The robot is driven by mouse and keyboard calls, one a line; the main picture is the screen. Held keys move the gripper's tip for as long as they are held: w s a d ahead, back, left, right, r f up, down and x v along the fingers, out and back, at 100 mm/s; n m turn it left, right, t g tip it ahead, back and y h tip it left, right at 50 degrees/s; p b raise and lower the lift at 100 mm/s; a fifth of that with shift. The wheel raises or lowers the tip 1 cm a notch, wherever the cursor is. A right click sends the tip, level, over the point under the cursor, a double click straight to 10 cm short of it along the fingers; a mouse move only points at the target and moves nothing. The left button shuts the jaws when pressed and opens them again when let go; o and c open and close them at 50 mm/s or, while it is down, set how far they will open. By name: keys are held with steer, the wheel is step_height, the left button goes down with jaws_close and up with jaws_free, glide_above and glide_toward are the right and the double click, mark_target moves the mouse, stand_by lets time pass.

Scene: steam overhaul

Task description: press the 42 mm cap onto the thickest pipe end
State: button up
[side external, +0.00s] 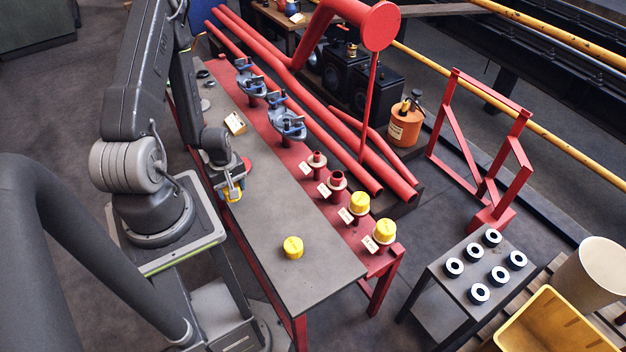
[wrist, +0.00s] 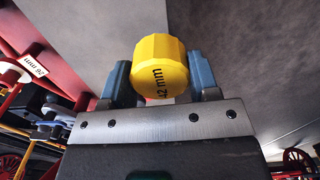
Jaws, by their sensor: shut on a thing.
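A yellow cap (wrist: 160,66) marked "42 mm" sits between the two blue fingers of my gripper (side external: 233,185), which is shut on it. In the side view my gripper is low over the grey bench, left of the row of pipe ends, and the cap shows only in part. Two upright red pipe ends are bare: a thin one (side external: 317,158) and a wider one (side external: 337,180). Two nearer pipe ends carry yellow caps, one here (side external: 360,202) and one at the front corner (side external: 385,231). Each has a white tag beside it, unreadable in the side view.
Another yellow cap (side external: 293,247) stands loose on the grey bench (side external: 318,275). Blue clamp-like fittings (side external: 288,122) stand farther back along the red strip. Long red pipes run behind it. A small table (side external: 455,292) with several black-and-white rings is at right.

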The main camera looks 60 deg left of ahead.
steer(key=w+a+f, duration=0.1)
steer(key=w+a, duration=0.1)
steer(key=w, duration=0.5)
step_height(320, 180, up, 4)
glide_above(338, 175)
steer(key=shift+s+a+r, duration=0.1)
steer(key=shift+s+a, duration=0.05)
steer(key=shift+a, duration=0.05)
steer(key=shift+d+f, duration=0.15)
steer(key=shift+f, duration=2.2)
steer(key=shift+f, duration=0.95)
steer(key=shift+f, duration=0.5)
steer(key=shift+f, duration=0.25)
